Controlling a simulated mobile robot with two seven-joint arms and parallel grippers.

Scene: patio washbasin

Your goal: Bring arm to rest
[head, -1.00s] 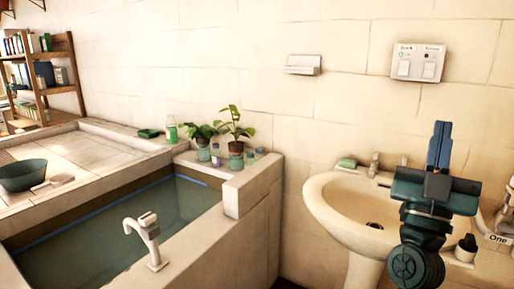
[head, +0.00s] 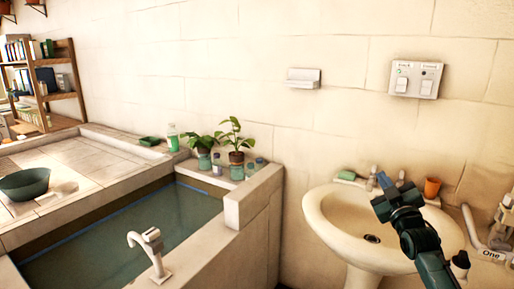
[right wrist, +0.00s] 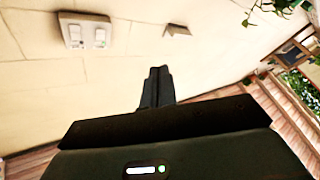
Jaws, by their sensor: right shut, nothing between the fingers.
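My right gripper (head: 381,192) is over the white washbasin (head: 330,223) at the right of the head view, its dark arm coming up from the lower right. In the right wrist view its fingers (right wrist: 157,84) are together with nothing between them. The wall switch panel (head: 416,79) with two switches is above it, apart from the gripper; the panel also shows in the right wrist view (right wrist: 84,32). A small green light glows on the panel's left side. My left gripper is not in view.
An orange cup (head: 432,187) and a green soap (head: 347,175) stand at the basin's back. A bottle and tube-like things are on the right counter. A water-filled tub (head: 237,205) with a tap (head: 150,250) and potted plants (head: 236,140) is at the left. The space before the wall is clear.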

